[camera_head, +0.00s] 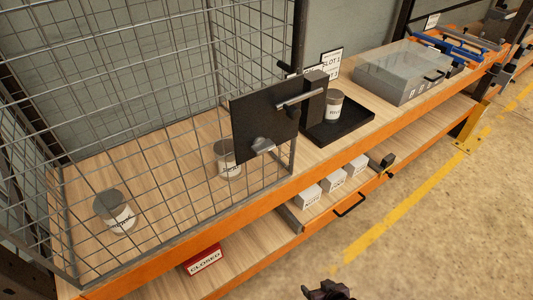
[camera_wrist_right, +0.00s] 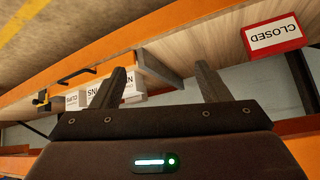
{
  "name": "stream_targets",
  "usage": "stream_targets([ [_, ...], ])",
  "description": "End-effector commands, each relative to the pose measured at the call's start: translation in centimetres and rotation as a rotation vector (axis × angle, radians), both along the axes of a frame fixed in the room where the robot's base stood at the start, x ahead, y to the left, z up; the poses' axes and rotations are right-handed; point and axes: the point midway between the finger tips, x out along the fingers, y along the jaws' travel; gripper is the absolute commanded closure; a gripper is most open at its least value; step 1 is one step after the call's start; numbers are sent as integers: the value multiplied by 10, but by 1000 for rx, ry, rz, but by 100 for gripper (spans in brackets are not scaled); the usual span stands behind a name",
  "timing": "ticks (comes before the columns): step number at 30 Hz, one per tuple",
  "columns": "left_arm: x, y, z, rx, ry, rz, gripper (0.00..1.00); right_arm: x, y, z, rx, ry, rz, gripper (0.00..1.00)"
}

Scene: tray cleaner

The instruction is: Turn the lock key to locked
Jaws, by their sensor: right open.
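A grey lever (camera_head: 262,147) sits on the cage's black plate (camera_head: 262,118). My right gripper (camera_head: 328,291) is at the bottom edge of the head view, in front of the shelves and apart from both. In the wrist view its fingers (camera_wrist_right: 160,82) are spread and empty. My left gripper is out of view.
A drawer with a black handle (camera_head: 350,205) and several white boxes (camera_head: 333,181) is in the lower shelf. A red CLOSED sign (camera_head: 204,260) stands left of it. Cans stand inside the wire cage (camera_head: 130,70). The floor (camera_head: 440,230) in front is clear.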

Motion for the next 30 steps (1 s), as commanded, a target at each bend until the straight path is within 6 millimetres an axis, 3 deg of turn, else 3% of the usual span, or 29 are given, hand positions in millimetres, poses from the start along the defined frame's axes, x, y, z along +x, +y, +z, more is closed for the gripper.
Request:
stream_targets([
  [1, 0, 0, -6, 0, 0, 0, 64, 35, 12, 41, 35, -95, 20, 31],
  [3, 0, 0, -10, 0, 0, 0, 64, 71, 29, 101, 83, -212, 49, 31],
  [5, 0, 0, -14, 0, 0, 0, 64, 93, 44, 156, 124, -312, 78, 31],
  [6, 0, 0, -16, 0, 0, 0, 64, 104, 54, 194, 149, -378, 102, 31],
  [9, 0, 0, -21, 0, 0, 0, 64, 115, 75, 285, 204, -530, 160, 31],
  [12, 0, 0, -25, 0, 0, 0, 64, 109, 92, 362, 248, -659, 219, 31],
  [15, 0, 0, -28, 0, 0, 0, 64, 96, 104, 417, 276, -750, 266, 31],
  [18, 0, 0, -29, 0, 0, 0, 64, 85, 110, 449, 291, -802, 293, 31],
  [21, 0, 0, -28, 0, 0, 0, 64, 82, 114, 462, 298, -824, 305, 31],
  [30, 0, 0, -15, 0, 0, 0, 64, 116, 138, 466, 301, -827, 304, 31],
])
